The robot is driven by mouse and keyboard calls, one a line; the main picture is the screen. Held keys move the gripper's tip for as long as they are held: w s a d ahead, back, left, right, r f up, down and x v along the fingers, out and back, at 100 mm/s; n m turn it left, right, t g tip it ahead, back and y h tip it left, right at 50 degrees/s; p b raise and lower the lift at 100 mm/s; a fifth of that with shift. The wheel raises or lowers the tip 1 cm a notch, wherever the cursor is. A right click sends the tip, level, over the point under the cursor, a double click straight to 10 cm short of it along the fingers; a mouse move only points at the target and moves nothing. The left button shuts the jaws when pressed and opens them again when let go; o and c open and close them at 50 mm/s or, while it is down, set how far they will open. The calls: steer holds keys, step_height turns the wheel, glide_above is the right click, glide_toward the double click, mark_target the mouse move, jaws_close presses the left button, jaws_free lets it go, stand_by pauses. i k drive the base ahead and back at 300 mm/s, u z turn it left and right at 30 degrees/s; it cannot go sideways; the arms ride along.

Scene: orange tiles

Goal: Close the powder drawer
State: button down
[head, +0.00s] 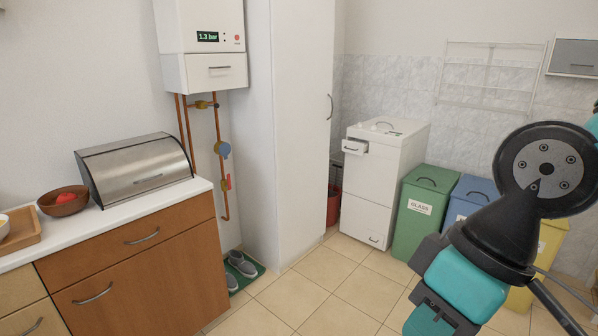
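The powder drawer (355,147) sticks out of the upper left front of a tall white appliance (375,190). It is partly open, with a dark handle on its front. My arm hangs at the right, in front of the bins and nearer the camera. Its lower end, with my gripper (432,318), is at the bottom of the head view, partly cut off. The fingertips are not clear, so I cannot tell if it is open or shut. It is apart from the drawer, lower and to the right in the picture.
A green bin marked GLASS (424,210), a blue bin (468,197) and a yellow bin (548,247) stand right of the appliance. A white cabinet (291,140) and red bucket (333,205) are left. Tiled floor (345,285) ahead is clear. Shoes (241,265) lie by the counter.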

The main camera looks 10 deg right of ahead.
mark_target(354, 147)
steer(key=z, duration=0.35)
steer(key=i, duration=3.7)
